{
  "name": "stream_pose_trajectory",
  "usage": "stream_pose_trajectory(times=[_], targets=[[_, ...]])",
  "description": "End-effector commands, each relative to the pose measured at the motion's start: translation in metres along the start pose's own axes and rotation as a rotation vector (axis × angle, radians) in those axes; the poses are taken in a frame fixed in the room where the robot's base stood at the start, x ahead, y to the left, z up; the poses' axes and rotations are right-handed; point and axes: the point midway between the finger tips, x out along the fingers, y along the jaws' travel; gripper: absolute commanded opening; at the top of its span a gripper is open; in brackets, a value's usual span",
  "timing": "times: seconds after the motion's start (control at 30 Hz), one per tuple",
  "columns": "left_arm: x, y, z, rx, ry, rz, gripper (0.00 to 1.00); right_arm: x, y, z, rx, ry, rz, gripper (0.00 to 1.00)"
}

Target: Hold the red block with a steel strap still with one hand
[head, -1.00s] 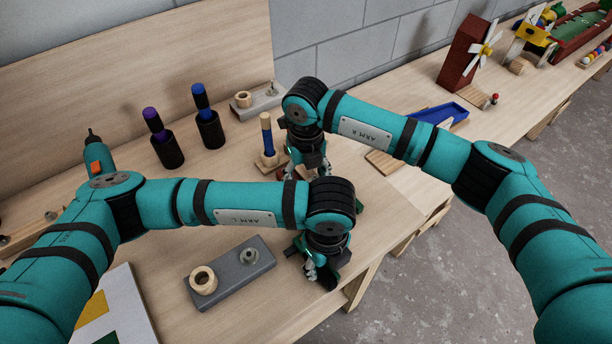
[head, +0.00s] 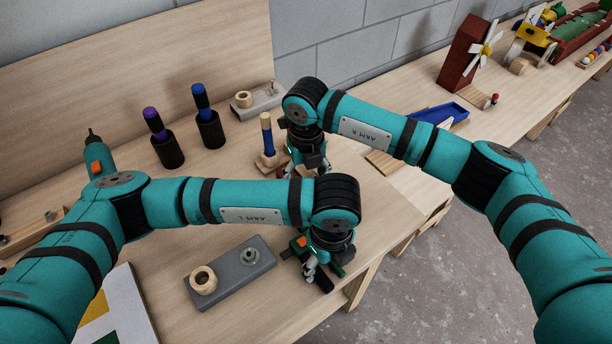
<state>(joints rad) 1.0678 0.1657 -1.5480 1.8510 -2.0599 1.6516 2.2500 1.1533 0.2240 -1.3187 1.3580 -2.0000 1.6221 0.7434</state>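I cannot clearly make out the red block with a steel strap; it may be hidden behind my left forearm and wrist. My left gripper (head: 318,280) points down near the front edge of the bench, right of a grey plate. Its fingers are small and partly covered by my wrist, so its opening is unclear. My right gripper (head: 302,168) points down farther back, beside a wooden base with a peg. Its lower part is hidden behind my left arm, and I cannot see what lies between its fingers.
The grey plate (head: 230,277) carries a wooden ring and a metal fitting. A wooden base with a blue-and-tan peg (head: 267,135) and two dark holders (head: 167,150) with coloured handles stand behind my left arm. A blue tray (head: 440,114) lies at right. The front bench edge is close.

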Motion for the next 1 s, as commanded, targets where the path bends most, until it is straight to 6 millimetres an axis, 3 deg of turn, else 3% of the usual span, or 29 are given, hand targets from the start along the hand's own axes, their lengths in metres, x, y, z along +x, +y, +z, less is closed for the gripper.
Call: stream_pose_trajectory(times=[0.23, 0.7, 1.0], targets=[[0.0, 0.0, 0.0, 0.0, -0.001, -0.001, 0.64, 0.0, 0.0, 0.0, 0.0, 0.0, 0.0, 0.33], [0.0, 0.006, 0.0, 0.0, 0.0, 0.0, 0.02, 0.0, 0.0, 0.0, 0.0, 0.0, 0.0, 0.33], [0.0, 0.01, 0.0, -0.001, 0.0, 0.002, 0.0, 0.0, -0.001, 0.0, 0.001, -0.001, -0.003, 0.33]])
